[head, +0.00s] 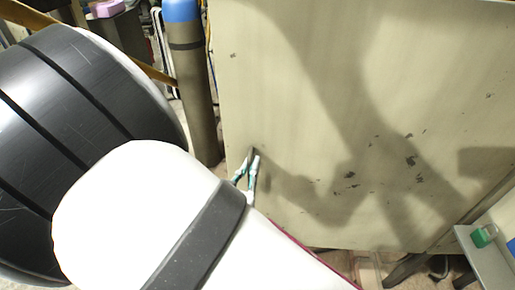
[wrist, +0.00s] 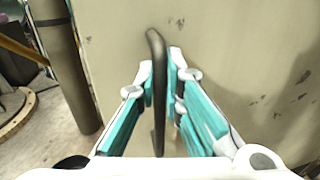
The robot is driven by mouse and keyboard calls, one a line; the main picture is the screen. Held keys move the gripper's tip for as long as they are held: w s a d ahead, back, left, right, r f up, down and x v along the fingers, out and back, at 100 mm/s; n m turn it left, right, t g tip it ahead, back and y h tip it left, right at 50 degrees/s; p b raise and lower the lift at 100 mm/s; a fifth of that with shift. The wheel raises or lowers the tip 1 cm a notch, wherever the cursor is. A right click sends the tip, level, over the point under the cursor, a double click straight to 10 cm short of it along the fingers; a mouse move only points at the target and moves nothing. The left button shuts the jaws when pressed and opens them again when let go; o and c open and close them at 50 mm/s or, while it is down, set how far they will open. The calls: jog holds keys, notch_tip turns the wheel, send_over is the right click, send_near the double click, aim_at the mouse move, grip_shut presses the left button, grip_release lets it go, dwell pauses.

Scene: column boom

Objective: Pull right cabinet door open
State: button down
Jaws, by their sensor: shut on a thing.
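The right cabinet door (head: 300,90) is a large beige panel with dark scuffs, filling the middle and right of the head view; it also fills much of the wrist view (wrist: 240,50). Its handle (wrist: 157,42) is a dark, upright bar near the door's left edge. My gripper (wrist: 161,72), with white and teal fingers, is shut on the handle, one finger on each side of the bar. In the head view my gripper (head: 252,165) shows small by the door's lower left, partly hidden behind my arm. I cannot tell whether the door stands ajar.
A grey gas cylinder with a blue top (head: 190,90) stands just left of the door. A grey bench (head: 485,262) with a green item (head: 484,236) is at the lower right. A round wooden piece (wrist: 18,108) lies on the floor at left.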

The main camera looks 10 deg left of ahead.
jog(key=c, duration=1.7)
grip_release()
jog(key=s, duration=0.8)
jog(key=s+a, duration=0.1)
jog(key=s, duration=0.3)
jog(key=shift+w, duration=0.1)
